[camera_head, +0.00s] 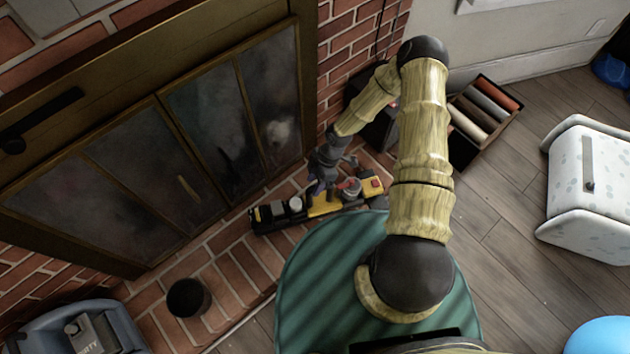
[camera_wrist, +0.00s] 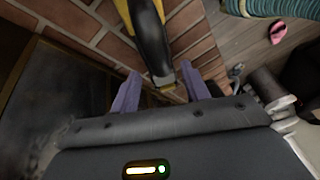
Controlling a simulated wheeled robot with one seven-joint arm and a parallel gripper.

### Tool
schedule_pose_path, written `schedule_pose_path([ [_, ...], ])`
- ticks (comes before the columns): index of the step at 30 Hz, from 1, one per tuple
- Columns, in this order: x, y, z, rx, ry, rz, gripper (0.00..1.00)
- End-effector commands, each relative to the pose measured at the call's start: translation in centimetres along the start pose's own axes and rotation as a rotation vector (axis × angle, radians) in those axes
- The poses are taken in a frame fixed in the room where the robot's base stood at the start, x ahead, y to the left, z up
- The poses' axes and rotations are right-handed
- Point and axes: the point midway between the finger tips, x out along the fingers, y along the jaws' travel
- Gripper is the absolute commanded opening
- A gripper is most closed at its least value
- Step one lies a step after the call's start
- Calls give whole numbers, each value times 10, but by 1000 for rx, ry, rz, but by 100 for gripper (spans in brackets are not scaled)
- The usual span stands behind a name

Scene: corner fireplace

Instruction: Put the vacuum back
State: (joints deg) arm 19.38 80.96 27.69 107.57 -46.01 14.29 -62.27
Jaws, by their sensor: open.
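A yellow and black device (camera_head: 325,206), which looks like the vacuum, lies on the brick hearth in front of the fireplace doors. It has a black end at the left and a red part at the right. My gripper (camera_head: 318,184) is just above and behind it, partly hidden by my arm. In the wrist view, the open purple fingers of my gripper (camera_wrist: 160,86) have a black and yellow end of the device (camera_wrist: 152,42) ahead of and partly between them. I cannot tell whether they touch it. Nothing is held.
Brass-framed fireplace doors (camera_head: 215,120) stand close at the left. A dark cup (camera_head: 188,297) and a blue-grey machine (camera_head: 75,330) are at the lower left. A crate of rolls (camera_head: 483,112) stands behind my arm. A white spotted cabinet (camera_head: 588,185) is at the right, with open wood floor before it.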

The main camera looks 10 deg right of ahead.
Motion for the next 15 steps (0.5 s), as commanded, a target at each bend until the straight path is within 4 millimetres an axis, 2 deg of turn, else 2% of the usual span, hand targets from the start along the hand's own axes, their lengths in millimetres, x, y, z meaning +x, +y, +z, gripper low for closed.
schedule_pose_path([
  [4,-9,1,0,1,0,2,46],
  [8,-27,1,0,1,0,3,46],
  [15,-75,1,0,1,0,4,46],
])
